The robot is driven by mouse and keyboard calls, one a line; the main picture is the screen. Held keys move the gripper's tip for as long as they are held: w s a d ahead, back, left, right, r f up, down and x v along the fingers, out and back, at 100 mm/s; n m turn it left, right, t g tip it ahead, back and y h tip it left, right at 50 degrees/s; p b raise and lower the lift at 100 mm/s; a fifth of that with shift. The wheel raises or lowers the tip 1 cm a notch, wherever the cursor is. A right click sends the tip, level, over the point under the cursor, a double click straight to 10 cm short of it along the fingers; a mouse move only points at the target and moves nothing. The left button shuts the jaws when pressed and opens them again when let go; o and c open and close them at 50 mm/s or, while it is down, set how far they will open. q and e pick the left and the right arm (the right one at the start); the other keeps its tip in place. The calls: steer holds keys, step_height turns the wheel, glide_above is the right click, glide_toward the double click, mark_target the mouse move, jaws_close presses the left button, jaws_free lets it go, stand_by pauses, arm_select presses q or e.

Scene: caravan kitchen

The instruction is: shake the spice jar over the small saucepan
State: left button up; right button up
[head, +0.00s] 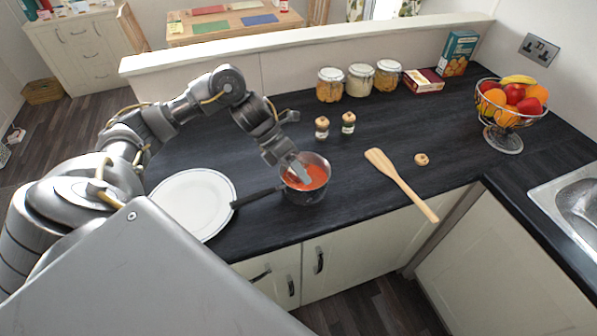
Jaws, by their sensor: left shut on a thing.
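The small saucepan (308,198) stands near the counter's front edge, with red sauce inside and its dark handle pointing left. My left gripper (298,172) reaches down over the pan's left rear side, fingertips just above or inside the rim. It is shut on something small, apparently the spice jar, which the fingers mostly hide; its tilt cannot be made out. A loose cork lid (421,159) lies on the counter to the right. Two corked spice jars (322,127) (348,123) stand upright behind the pan. My right gripper is not in view.
A white plate (195,203) lies left of the pan, under its handle's end. A wooden spatula (400,184) lies to the right. Storage jars (359,80), boxes (424,80) and a fruit bowl (503,137) stand further back.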

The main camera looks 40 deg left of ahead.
arm_select(q)
steer(key=shift+r+g+p, duration=0.25)
steer(key=shift+g+p, duration=0.15)
steer(key=shift+p, duration=0.15)
stand_by(0.7)
steer(key=shift+r+n+g+p, duration=0.15)
steer(key=shift+n+g+p, duration=0.15)
steer(key=shift+p, duration=0.25)
steer(key=shift+g+p, duration=0.3)
steer(key=shift+p, duration=0.25)
